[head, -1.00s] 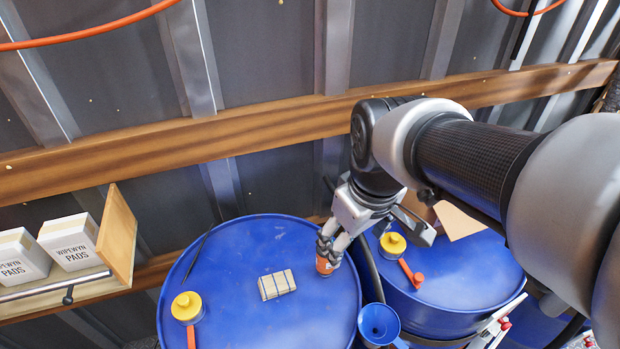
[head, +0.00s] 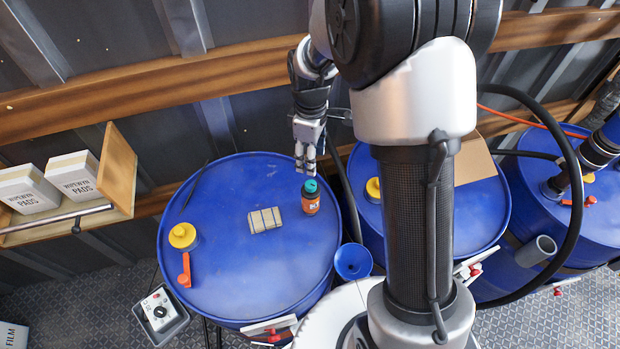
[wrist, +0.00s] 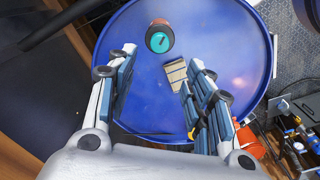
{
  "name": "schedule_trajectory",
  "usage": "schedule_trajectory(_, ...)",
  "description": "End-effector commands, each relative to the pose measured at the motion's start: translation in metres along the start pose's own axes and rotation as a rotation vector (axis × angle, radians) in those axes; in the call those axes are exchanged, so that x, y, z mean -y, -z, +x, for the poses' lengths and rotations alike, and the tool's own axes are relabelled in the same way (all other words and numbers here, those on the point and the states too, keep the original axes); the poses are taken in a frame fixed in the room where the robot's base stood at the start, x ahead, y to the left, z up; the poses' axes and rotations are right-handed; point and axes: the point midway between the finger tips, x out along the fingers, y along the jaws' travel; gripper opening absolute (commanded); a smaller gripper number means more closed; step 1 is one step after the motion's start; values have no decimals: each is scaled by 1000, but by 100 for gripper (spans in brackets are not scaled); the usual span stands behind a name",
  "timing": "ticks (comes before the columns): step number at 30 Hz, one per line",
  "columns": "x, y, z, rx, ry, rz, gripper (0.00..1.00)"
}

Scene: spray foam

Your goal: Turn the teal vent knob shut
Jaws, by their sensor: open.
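The teal knob (head: 311,186) sits on top of an upright orange-and-dark bottle (head: 311,204) on the blue drum (head: 235,285). In the wrist view the knob (wrist: 159,41) is seen from above, with a dark pointer mark on its face. My gripper (head: 305,170) hangs just above and behind the bottle in the head view. In the wrist view my gripper (wrist: 160,60) is open, its fingers apart and nothing between them; the knob lies beyond the fingertips. I see no contact with it.
A tan block bundle (head: 265,220) lies left of the bottle. A yellow cap (head: 183,236) and an orange lever (head: 185,270) are on the drum's left. A blue funnel (head: 353,261) is at its right edge. A wooden shelf holds white boxes (head: 75,175) at left.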

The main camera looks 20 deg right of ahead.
Motion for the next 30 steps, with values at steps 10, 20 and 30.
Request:
schedule_trajectory(10, 1, -1, 78, 2, 3, 1, 47)
schedule_trajectory(20, 0, 0, 115, 1, 1, 1, 47)
schedule_trajectory(30, 0, 0, 117, 0, 0, 1, 46)
